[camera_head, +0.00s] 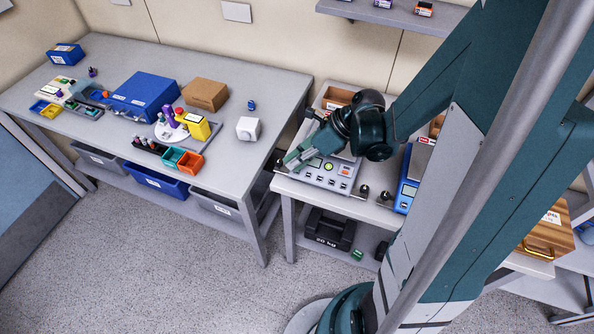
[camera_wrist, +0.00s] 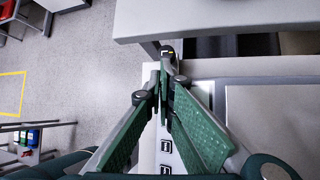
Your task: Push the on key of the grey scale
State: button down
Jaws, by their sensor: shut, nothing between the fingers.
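The grey scale (camera_head: 325,182) stands at the left end of the right-hand table, with a small display, several dark keys and a green ring on its front panel. Part of its pale panel with dark keys shows below my fingers in the wrist view (camera_wrist: 149,146). My gripper (camera_head: 289,159) is shut and empty, over the left end of the scale; in the wrist view its green fingertips (camera_wrist: 165,68) meet. I cannot tell whether the fingertips touch the scale. My wrist and arm hide the scale's rear part, and I cannot make out which key is the on key.
A blue scale (camera_head: 407,190) stands to the right, with small black weights (camera_head: 364,190) between. A cardboard box (camera_head: 336,97) is behind. The left table (camera_head: 225,165) holds a blue case (camera_head: 145,95), a brown box (camera_head: 205,94) and a white cube (camera_head: 248,129). A gap separates the tables.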

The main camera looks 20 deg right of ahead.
aim_at(292, 176)
jog(key=shift+f, duration=0.2)
dwell(0.3)
jog(key=shift+r, duration=0.25)
jog(key=shift+s+a+r, duration=0.1)
jog(key=shift+r, duration=0.3)
jog(key=shift+r+p, duration=0.1)
jog(key=shift+p, duration=0.2)
jog(key=shift+s+a+r+p, duration=0.2)
jog(key=shift+r+p, duration=0.45)
jog(key=shift+r, duration=0.3)
jog(key=shift+s+a+r+p, duration=0.15)
jog(key=shift+r+p, duration=0.55)
jog(key=shift+r, duration=0.2)
jog(key=shift+s+a+r+p, duration=0.2)
jog(key=shift+r+p, duration=0.45)
jog(key=shift+r, duration=0.3)
